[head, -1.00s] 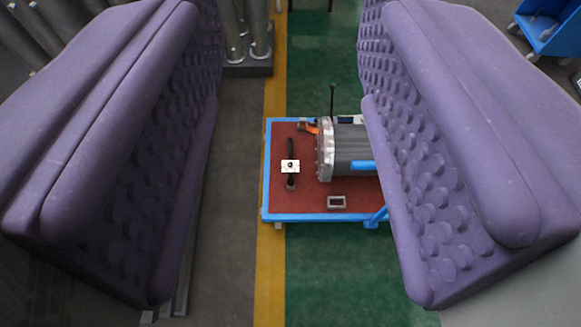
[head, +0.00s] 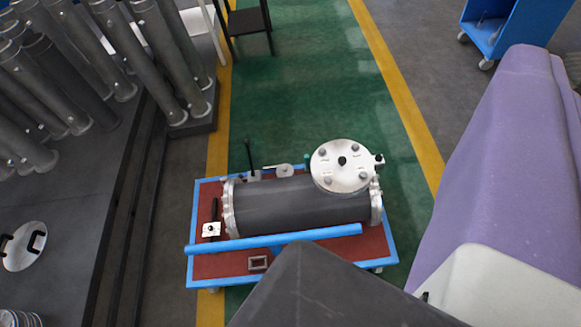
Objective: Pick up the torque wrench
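A slim dark tool (head: 214,209), which looks like the torque wrench, lies at the left edge of a red-topped cart (head: 215,265). A small pale square plate (head: 211,230) with a dark centre sits at its lower part. The tool's near end is partly hidden by a blue bar (head: 285,240).
A grey flanged cylinder (head: 280,205) with a round silver cover (head: 342,166) lies on the cart, right of the tool. A small framed block (head: 258,263) sits in front. Grey pipes (head: 120,60) stand at the left. Green floor is clear behind the cart.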

